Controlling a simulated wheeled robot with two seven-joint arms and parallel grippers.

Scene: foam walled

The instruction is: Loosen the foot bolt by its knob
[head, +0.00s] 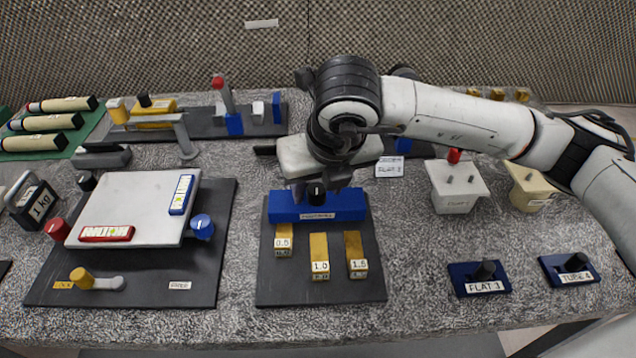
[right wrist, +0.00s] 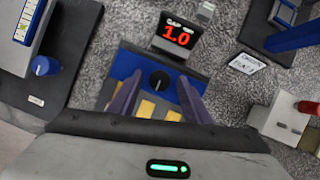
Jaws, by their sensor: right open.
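The blue block (head: 345,206) with a small, unreadable label stands at the back of a dark plate. A black knob (head: 317,196) sits on it; the knob also shows from above in the right wrist view (right wrist: 159,80). My right gripper (head: 316,188) points down over the block. It is open, with one finger on each side of the knob; in the right wrist view the knob lies between the fingertips (right wrist: 160,88). I cannot tell whether a finger touches it. The wrist partly hides the block's back. My left gripper is not in view.
Brass blocks marked 0.5 (head: 284,238), 1.0 (head: 319,251) and 1.5 (head: 355,248) lie in front. A white plate (head: 135,207) with coloured knobs stands left; a white pot (head: 457,188) stands right.

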